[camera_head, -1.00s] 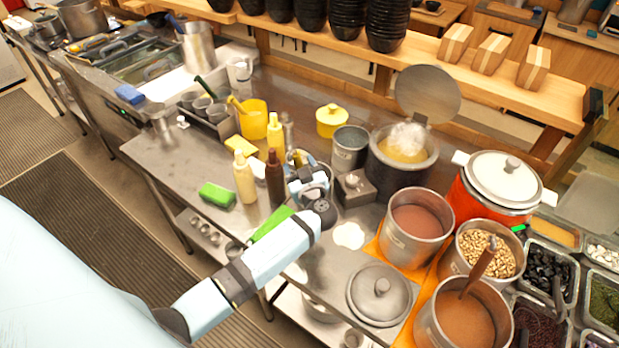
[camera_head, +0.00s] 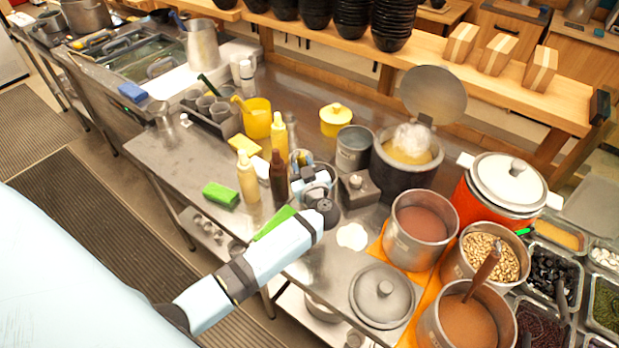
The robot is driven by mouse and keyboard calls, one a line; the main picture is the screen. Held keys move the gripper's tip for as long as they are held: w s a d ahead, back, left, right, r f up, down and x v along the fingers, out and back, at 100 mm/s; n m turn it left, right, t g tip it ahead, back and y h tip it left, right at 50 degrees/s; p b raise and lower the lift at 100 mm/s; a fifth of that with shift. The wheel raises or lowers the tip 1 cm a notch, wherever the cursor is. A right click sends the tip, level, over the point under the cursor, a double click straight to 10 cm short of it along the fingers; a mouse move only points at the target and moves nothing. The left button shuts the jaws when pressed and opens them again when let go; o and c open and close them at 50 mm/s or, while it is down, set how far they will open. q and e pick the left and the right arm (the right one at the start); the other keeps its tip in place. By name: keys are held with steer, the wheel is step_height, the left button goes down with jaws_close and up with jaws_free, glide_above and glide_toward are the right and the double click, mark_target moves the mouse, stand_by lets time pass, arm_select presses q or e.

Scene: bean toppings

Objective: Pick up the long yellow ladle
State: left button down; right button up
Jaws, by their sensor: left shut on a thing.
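My left gripper (camera_head: 301,160) is low over the steel counter, just right of the brown squeeze bottle. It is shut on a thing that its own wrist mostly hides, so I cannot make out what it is. A yellow handle (camera_head: 240,104), which may be the ladle's, leans out of a yellow tub (camera_head: 257,118) farther back on the left. My gripper is well apart from it. No long yellow ladle shows clearly. My right gripper is not in view.
Yellow bottles (camera_head: 279,137) and a brown bottle (camera_head: 278,175) crowd the gripper's left. A metal cup (camera_head: 354,147), a dark pot with an open lid (camera_head: 406,171) and a bean-paste pot (camera_head: 418,228) stand to its right. The counter's front left has free room.

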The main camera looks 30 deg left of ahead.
arm_select(q)
steer(key=shift+r, duration=0.1)
step_height(320, 180, up, 20)
steer(key=b, duration=0.4)
stand_by(1.1)
